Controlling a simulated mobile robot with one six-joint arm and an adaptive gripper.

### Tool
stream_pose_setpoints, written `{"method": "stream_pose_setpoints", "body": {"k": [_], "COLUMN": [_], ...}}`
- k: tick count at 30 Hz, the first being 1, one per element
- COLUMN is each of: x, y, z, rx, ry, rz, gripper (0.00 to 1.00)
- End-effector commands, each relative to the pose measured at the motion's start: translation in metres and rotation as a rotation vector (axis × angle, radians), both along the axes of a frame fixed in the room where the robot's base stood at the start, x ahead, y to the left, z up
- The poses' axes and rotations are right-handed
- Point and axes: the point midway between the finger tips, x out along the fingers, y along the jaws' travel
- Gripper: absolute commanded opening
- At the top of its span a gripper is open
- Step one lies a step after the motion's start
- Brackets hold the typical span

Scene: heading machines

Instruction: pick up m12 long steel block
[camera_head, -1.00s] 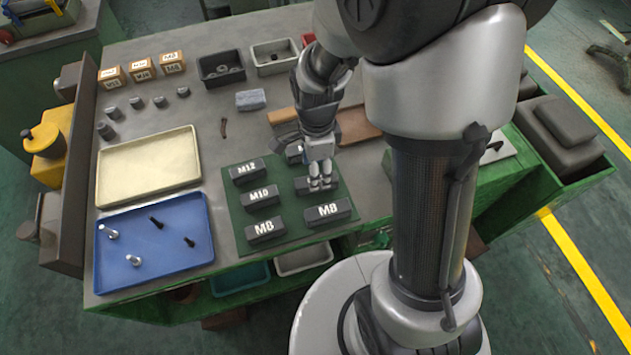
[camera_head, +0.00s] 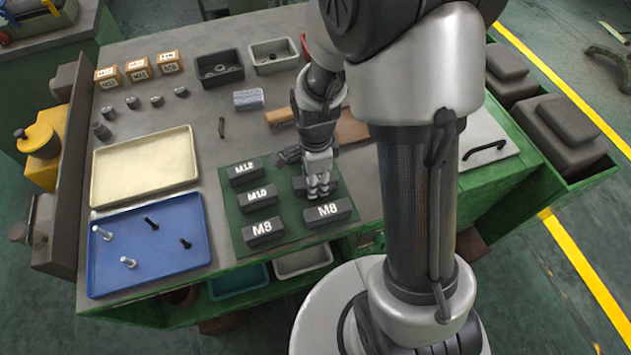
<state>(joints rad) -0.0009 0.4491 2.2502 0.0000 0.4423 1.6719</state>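A green mat (camera_head: 290,232) carries two columns of dark steel blocks. In the left column are a block marked M12 (camera_head: 246,170), one marked M10 (camera_head: 258,196) and one marked M8 (camera_head: 264,231). In the right column the front block is marked M8 (camera_head: 328,211) and looks longer than the left one. My gripper (camera_head: 318,190) points down over the right column, just behind that M8 block. It covers most of the middle and back right blocks, so their labels do not show. I cannot tell whether its fingers touch or hold a block.
A blue tray (camera_head: 160,258) with several bolts and an empty cream tray (camera_head: 145,170) lie left of the mat. A brown board (camera_head: 352,128) lies behind my gripper.

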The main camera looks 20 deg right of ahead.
Motion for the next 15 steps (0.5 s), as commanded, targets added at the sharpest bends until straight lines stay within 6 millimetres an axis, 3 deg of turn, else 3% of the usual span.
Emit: {"method": "stream_pose_setpoints", "body": {"k": [15], "x": [0.0000], "y": [0.0000], "z": [0.0001], "rx": [0.000], "ry": [0.000], "rz": [0.000], "gripper": [0.00]}}
